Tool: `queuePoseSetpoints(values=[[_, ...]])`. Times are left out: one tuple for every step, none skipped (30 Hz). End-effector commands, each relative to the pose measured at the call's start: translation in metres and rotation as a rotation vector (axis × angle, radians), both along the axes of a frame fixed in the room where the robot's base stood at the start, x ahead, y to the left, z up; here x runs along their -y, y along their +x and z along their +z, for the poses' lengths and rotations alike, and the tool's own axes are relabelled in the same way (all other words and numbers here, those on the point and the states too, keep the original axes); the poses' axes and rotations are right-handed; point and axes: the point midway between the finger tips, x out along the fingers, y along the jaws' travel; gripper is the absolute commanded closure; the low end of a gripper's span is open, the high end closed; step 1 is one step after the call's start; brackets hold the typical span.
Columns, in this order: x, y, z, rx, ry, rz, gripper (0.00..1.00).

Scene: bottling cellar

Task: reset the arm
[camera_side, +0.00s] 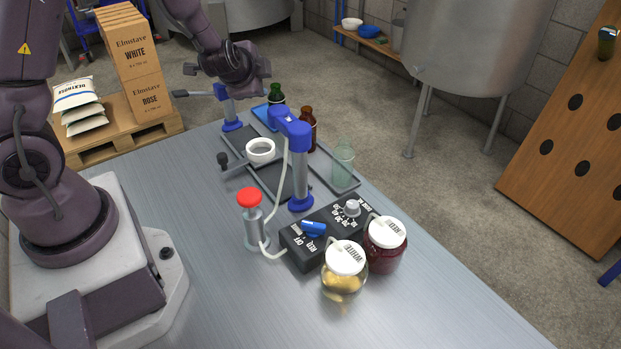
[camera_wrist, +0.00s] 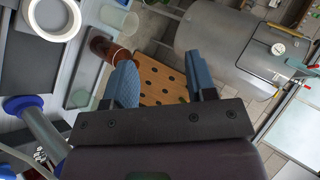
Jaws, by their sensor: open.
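My gripper (camera_wrist: 160,62) is open. Its two blue-padded fingers stand apart in the wrist view with nothing between them. In the side view my gripper (camera_side: 250,72) is at the far end of the bench, up above the bottles. A green bottle (camera_side: 275,96), a brown bottle (camera_side: 308,132) and a clear glass bottle (camera_side: 343,166) stand along the right side of the bench fixture. A brown bottle also shows in the wrist view (camera_wrist: 104,47), left of the fingers. I see no contact between the gripper and any bottle.
A blue-headed post (camera_side: 299,180), a white ring (camera_side: 261,151) and a red-topped cylinder (camera_side: 250,218) stand on the bench. A control box (camera_side: 305,257) lies beside a white-wine jar (camera_side: 345,272) and a red-wine jar (camera_side: 385,248). The bench's front right is clear.

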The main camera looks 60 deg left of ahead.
Motion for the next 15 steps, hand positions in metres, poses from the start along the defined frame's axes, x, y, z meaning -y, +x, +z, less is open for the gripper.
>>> queuePoseSetpoints(values=[[0.013, 0.001, 0.021, 0.077, -0.114, 0.012, 0.49], [0.025, 0.002, 0.031, 0.111, -0.185, 0.007, 0.49], [0.041, 0.002, 0.044, 0.146, -0.277, -0.008, 0.49], [0.054, 0.002, 0.054, 0.164, -0.343, -0.022, 0.49], [0.067, 0.0, 0.064, 0.175, -0.406, -0.037, 0.49], [0.084, -0.005, 0.077, 0.182, -0.486, -0.052, 0.49], [0.095, -0.01, 0.086, 0.181, -0.542, -0.06, 0.49], [0.106, -0.016, 0.095, 0.177, -0.596, -0.065, 0.49], [0.12, -0.026, 0.105, 0.166, -0.661, -0.066, 0.49], [0.129, -0.035, 0.112, 0.154, -0.705, -0.063, 0.49], [0.138, -0.045, 0.119, 0.138, -0.744, -0.056, 0.49], [0.148, -0.059, 0.127, 0.115, -0.791, -0.041, 0.49], [0.154, -0.07, 0.133, 0.097, -0.82, -0.025, 0.49], [0.159, -0.082, 0.137, 0.079, -0.846, -0.004, 0.49], [0.164, -0.097, 0.143, 0.054, -0.872, 0.026, 0.49]])
